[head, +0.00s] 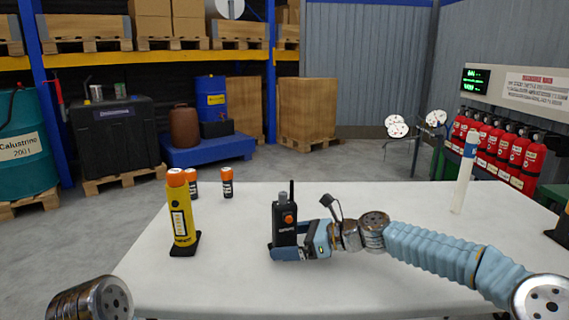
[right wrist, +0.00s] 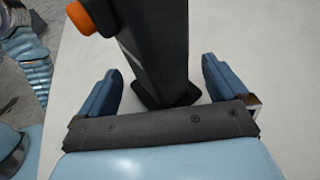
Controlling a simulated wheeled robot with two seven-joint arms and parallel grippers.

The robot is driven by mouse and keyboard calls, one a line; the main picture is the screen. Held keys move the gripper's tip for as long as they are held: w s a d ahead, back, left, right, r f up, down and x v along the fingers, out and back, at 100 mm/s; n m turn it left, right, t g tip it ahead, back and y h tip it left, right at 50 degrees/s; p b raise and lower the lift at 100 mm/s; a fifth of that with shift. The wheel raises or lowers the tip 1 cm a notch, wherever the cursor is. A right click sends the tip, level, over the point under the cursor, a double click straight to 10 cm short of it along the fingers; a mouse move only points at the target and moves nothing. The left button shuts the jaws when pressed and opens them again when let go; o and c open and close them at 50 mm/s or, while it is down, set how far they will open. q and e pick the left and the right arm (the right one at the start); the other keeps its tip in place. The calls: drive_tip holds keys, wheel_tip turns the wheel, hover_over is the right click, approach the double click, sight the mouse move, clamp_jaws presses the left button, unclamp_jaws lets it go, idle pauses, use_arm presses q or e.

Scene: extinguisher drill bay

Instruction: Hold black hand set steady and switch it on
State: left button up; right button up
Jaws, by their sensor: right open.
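The black hand set (head: 285,224) stands upright on the white table, with a short antenna on top and an orange round button (head: 288,218) on its upper front. My right gripper (head: 285,250) comes in from the right, low down at the hand set's base. In the right wrist view the two blue fingers stand apart on either side of the hand set (right wrist: 156,45), with gaps showing on both sides. The orange button (right wrist: 80,18) shows there at the top left. The left gripper is out of view; only a metal joint of my left arm shows at bottom left.
On the white table (head: 380,285), a yellow device with an orange top (head: 180,215) stands left of the hand set. Two small black, orange-capped containers (head: 227,183) stand behind it. A white upright post (head: 463,182) stands at the right. The table's front left is clear.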

drive_tip(key=c, duration=1.1)
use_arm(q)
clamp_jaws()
use_arm(e)
drive_tip(key=shift+c, duration=0.3)
idle(0.7)
